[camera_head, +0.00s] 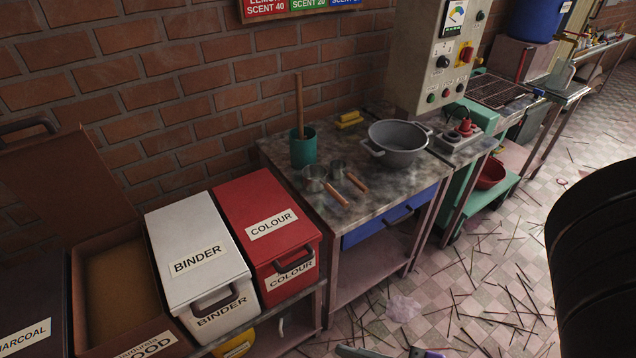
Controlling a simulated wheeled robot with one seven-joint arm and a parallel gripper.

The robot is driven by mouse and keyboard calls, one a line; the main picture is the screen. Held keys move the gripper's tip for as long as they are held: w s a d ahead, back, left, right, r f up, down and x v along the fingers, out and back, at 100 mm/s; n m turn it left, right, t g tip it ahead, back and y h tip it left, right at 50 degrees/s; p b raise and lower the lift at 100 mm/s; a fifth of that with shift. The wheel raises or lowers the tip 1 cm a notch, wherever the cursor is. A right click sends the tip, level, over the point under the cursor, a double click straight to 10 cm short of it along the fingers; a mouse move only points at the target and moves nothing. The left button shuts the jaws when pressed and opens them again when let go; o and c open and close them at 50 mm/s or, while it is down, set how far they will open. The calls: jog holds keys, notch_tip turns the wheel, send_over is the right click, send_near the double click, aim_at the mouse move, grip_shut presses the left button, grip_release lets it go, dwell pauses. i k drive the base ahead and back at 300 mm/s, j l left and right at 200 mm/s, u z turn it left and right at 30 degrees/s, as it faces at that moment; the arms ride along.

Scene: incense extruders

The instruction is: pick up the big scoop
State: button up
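Two metal scoops with wooden handles lie on the worktop (385,205), in front of the green cup. The left scoop (314,178) has the slightly larger-looking bowl, and its handle points toward the front right. The smaller-looking scoop (338,169) lies just right of it, with its handle also toward the front right. Both scoops are free of any gripper. A large black part at the right edge seems to be my arm. I cannot make out my gripper in this view.
A green cup (304,150) with a wooden stick and a grey two-handled pot (398,142) stand behind the scoops. The red COLOUR bin (268,228) and white BINDER bin (198,248) stand left. Sticks litter the floor. Small cut-off pieces at the bottom edge are unclear.

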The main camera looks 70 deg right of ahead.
aim_at(314, 176)
jog(key=z, duration=0.85)
jog(key=i+j+z, duration=0.15)
jog(key=j+z, duration=0.7)
jog(key=j, duration=0.15)
jog(key=i, duration=0.05)
